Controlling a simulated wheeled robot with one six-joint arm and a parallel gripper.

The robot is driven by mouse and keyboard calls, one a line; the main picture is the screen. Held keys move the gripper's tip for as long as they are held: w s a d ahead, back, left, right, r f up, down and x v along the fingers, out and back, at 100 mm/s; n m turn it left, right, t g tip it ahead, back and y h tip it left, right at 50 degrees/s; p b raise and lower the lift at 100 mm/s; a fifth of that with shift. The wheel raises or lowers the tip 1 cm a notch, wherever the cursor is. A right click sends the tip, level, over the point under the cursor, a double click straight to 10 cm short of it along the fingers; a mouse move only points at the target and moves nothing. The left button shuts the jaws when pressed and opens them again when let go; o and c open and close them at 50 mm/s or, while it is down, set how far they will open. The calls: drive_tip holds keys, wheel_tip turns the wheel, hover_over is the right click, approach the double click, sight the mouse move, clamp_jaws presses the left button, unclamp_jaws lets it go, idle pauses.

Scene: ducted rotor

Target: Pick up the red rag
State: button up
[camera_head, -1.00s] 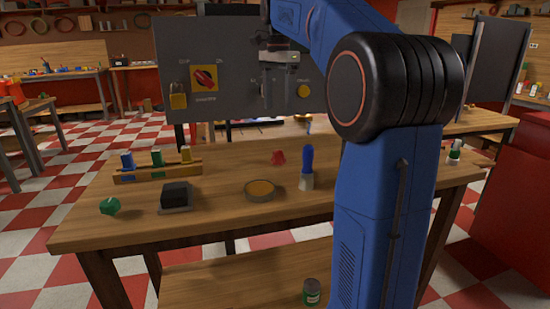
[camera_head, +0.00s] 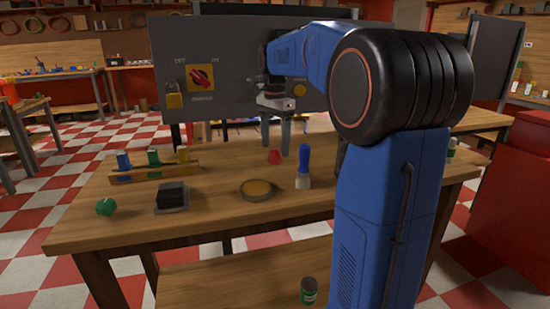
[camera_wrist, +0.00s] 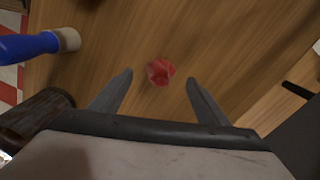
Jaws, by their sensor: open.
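The red rag (camera_head: 275,157) is a small crumpled lump on the wooden workbench, left of the blue-handled brush. In the wrist view the rag (camera_wrist: 160,72) lies on the bench between and a little beyond my fingertips. My gripper (camera_head: 276,150) points down over the rag, and its two fingers are apart. In the wrist view my gripper (camera_wrist: 159,78) is open and empty. I cannot tell exactly how high the fingertips are above the bench.
A blue-handled brush (camera_head: 303,168) stands close right of the rag. A round tin (camera_head: 258,189), a dark block (camera_head: 172,195) and a green item (camera_head: 105,206) sit nearer the front. A grey panel (camera_head: 230,95) rises behind. Bare wood surrounds the rag.

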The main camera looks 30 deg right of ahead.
sight(274, 158)
drive_tip(key=shift+f, duration=1.4)
drive_tip(key=c, duration=1.1)
